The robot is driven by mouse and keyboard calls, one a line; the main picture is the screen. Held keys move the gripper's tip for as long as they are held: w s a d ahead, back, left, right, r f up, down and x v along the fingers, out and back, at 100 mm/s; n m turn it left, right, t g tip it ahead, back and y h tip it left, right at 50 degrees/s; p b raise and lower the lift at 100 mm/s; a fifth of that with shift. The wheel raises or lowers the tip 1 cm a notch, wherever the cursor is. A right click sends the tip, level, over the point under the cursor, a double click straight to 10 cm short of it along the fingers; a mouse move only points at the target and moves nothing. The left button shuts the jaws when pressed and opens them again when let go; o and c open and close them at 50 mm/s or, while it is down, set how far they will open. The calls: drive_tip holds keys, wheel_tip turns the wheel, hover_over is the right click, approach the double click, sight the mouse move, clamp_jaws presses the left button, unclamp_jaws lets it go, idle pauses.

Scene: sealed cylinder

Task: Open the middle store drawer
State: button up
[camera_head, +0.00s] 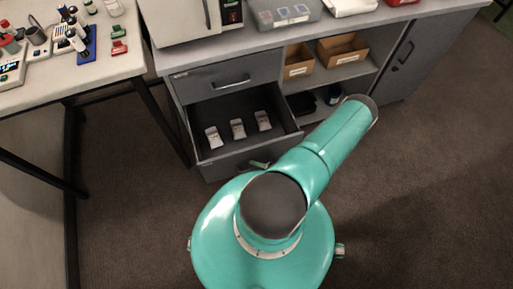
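The middle store drawer (285,118) stands pulled out from the grey cabinet, under a closed top drawer (228,80) with a bar handle. Several small white packets, three in a row, lie inside the open drawer; the middle one (238,128) stands apart from the others. The drawer's front faces me, and my teal arm covers part of its right side. A small greenish piece (259,164) shows at the drawer front, beside my arm; it may be part of my gripper. The rest of my gripper is hidden behind my arm, so its fingers and any contact with the handle cannot be seen.
A cabinet shelf to the right holds cardboard bins (342,49) and dark items. A white appliance and a grey case (284,12) stand on the counter. A bench (75,75) with bottles and a blue rack is at left. Carpet (430,170) is clear at right.

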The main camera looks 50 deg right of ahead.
drive_tip(key=shift+s, duration=0.15)
drive_tip(key=v, duration=1.3)
drive_tip(key=shift+s, duration=0.3)
drive_tip(key=shift+d+r, duration=0.1)
